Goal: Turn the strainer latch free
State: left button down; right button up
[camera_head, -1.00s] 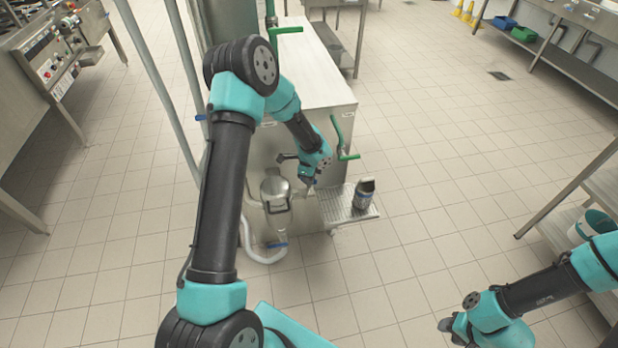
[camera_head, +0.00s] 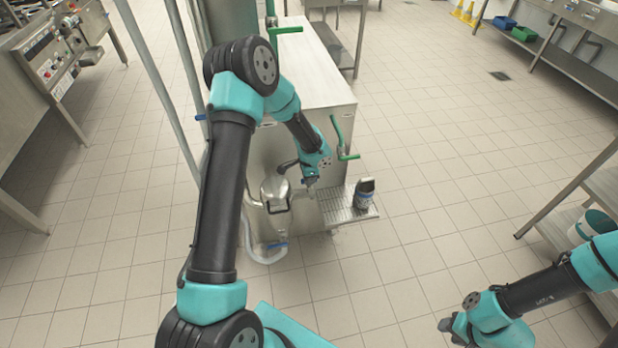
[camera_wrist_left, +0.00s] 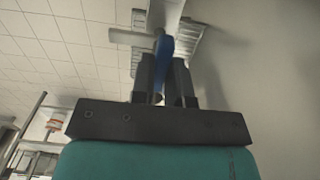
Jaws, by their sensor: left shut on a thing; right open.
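The steel strainer pot (camera_head: 275,192) with its lid sits on the front of the steel cabinet (camera_head: 320,92). My left gripper (camera_head: 309,186) is just right of it, above the left end of the grated tray. In the left wrist view, the fingers (camera_wrist_left: 163,75) are shut on a blue handle (camera_wrist_left: 163,47), which I take for the strainer latch. Its far end and the mechanism behind it are hidden. My right gripper (camera_head: 450,328) is open and empty at the bottom right, far from the strainer.
A container with a dark top (camera_head: 364,193) stands on the grated tray (camera_head: 338,207). A green crank handle (camera_head: 341,138) juts out above the tray. A hose with a blue valve handle (camera_head: 277,246) hangs below the strainer. Shelving (camera_head: 570,190) stands at the right; the floor between is clear.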

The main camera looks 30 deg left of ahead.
pick_arm(q)
jog(key=c, duration=1.1)
grip_release()
jog(key=shift+r, duration=0.15)
notch_tip(320, 180, up, 17)
jog(key=shift+r, duration=0.1)
jog(key=s+d+f+n+h, duration=0.1)
jog(key=s+d+f+n, duration=0.2)
jog(key=s+f, duration=0.4)
jog(key=s+d+f+n+h, duration=0.1)
jog(key=s+d+f+n, duration=0.3)
jog(key=s+d+f, duration=0.2)
jog(key=s+d+f+n+h, duration=0.1)
jog(key=s+d+f+n, duration=0.3)
jog(key=s+f, duration=0.6)
jog(key=shift+s+d+f+t+h, duration=0.25)
jog(key=shift+s+d+t+h, duration=0.1)
jog(key=shift+d+t+h, duration=0.1)
